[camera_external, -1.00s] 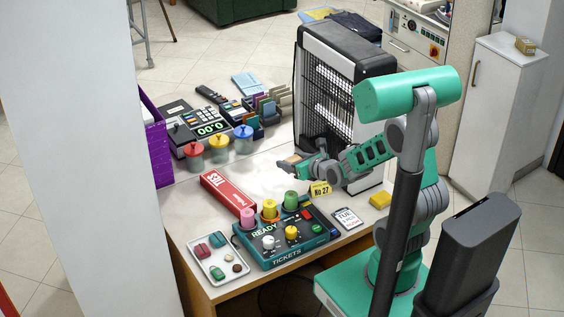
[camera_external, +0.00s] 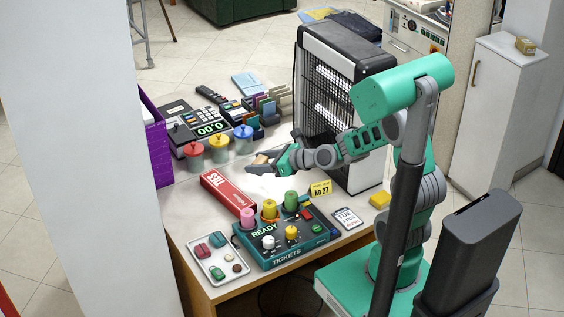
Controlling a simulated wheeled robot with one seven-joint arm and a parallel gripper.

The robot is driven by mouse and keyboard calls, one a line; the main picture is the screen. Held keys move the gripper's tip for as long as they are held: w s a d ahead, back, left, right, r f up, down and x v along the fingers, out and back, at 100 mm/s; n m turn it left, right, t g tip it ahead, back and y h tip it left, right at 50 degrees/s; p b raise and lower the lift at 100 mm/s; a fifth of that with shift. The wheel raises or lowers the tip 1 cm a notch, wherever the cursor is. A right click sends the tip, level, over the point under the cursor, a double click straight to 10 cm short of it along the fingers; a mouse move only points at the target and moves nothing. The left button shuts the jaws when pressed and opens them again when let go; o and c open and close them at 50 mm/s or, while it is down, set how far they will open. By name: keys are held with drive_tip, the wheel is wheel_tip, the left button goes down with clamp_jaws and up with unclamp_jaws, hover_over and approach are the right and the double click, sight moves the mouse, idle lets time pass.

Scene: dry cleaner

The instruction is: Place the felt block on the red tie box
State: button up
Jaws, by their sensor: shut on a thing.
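The red tie box (camera_external: 228,192) lies flat on the counter, left of the middle, with white "TIES" lettering on it. My gripper (camera_external: 265,163) is above the counter, behind and to the right of the red box, and apart from it. It is shut on a small tan block, the felt block (camera_external: 261,159), which shows at the fingertips. The fingers hide part of the block.
A teal ticket panel (camera_external: 285,240) with colored knobs stands in front of the red box. A white tray (camera_external: 238,278) is at front left. Red, yellow and blue jars (camera_external: 219,149) stand behind the box. A tall black heater (camera_external: 337,100) stands at right. A yellow No 27 tag (camera_external: 320,188) is nearby.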

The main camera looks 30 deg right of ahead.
drive_tip(key=s+a+n+g+y, duration=0.2)
drive_tip(key=a, duration=0.1)
hover_over(226, 189)
drive_tip(key=f, duration=0.9)
drive_tip(key=shift+s+f, duration=0.15)
drive_tip(key=shift+s, duration=0.05)
drive_tip(key=f, duration=0.3)
drive_tip(key=shift+w+f+p, duration=0.25)
drive_tip(key=shift+p, duration=0.1)
drive_tip(key=shift+f, duration=0.25)
drive_tip(key=o, duration=1.3)
drive_tip(key=shift+r, duration=0.1)
drive_tip(key=shift+o, duration=0.2)
